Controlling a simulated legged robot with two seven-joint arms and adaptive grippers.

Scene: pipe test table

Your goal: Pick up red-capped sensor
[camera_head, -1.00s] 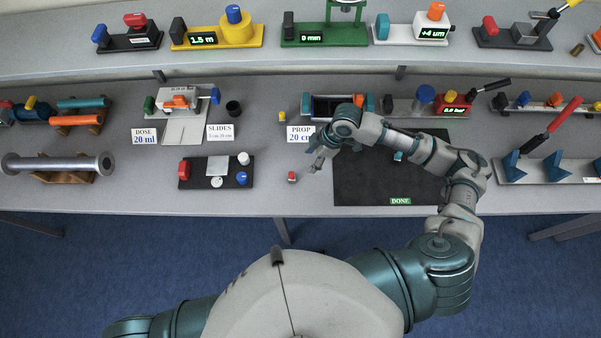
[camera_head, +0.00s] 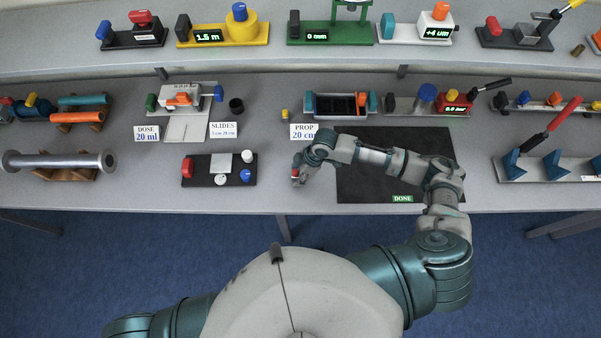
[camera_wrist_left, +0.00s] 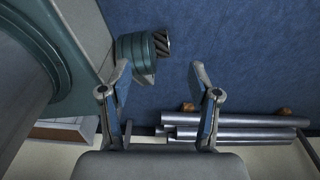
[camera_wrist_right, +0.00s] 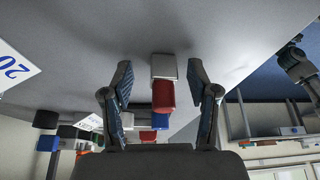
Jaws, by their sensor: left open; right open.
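The red-capped sensor (camera_head: 295,172) is on the grey table, just left of the black mat, and my right gripper (camera_head: 298,180) is right at it, partly hiding it. In the right wrist view the sensor (camera_wrist_right: 163,96) shows a red part and a pale grey block beyond it. It lies between the two spread fingers of my right gripper (camera_wrist_right: 160,82), with a gap on each side. My left gripper (camera_wrist_left: 159,85) is open and empty in the left wrist view, over the blue floor. It does not show in the head view.
A black mat (camera_head: 390,182) with a green DONE label lies right of the sensor, under my right arm. A dark tray (camera_head: 205,179) with small red, white and blue pieces stands to the left. A small yellow-topped piece (camera_head: 285,113) and a PROP sign (camera_head: 303,132) are behind.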

